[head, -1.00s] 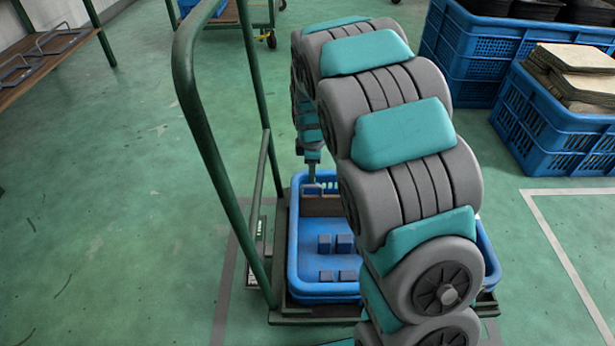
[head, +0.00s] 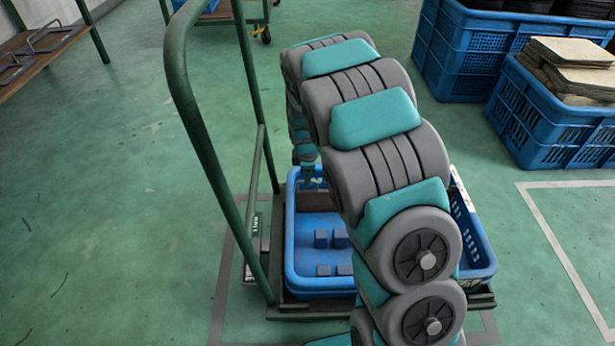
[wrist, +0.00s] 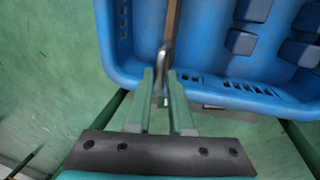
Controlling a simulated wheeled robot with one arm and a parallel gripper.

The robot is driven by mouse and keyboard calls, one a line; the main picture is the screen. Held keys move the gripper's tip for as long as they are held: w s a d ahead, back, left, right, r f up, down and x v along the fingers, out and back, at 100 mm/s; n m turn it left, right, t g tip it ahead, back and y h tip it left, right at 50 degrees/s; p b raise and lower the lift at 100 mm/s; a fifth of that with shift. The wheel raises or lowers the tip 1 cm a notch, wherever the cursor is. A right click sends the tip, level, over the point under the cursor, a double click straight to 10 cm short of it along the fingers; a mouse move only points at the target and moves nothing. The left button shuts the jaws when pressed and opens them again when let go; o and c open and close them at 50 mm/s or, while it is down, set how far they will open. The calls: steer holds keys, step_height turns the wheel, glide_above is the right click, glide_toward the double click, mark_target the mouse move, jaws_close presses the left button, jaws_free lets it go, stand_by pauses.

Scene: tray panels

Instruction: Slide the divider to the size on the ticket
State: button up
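A blue tray (head: 322,292) stands on a green-framed trolley, partly hidden behind my arm. A thin brown divider (wrist: 173,22) crosses the tray in the wrist view, with a metal loop handle (wrist: 164,62) at its near end. My gripper (wrist: 160,78) has one finger on each side of this handle, close to the tray rim. I cannot tell whether both fingers press on it. Blue blocks (wrist: 243,41) lie in the tray to the right of the divider. A small dark label with white marks (head: 257,223) is on the trolley's left side; its text is too small to read.
The trolley's green upright handle (head: 200,130) rises just left of my arm. Blue crates (head: 555,125) with stacked sheets stand at the back right. A brown-topped bench (head: 40,45) is at the far left. Open green floor lies on the left.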

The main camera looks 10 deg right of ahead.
jaws_close()
stand_by(1.0)
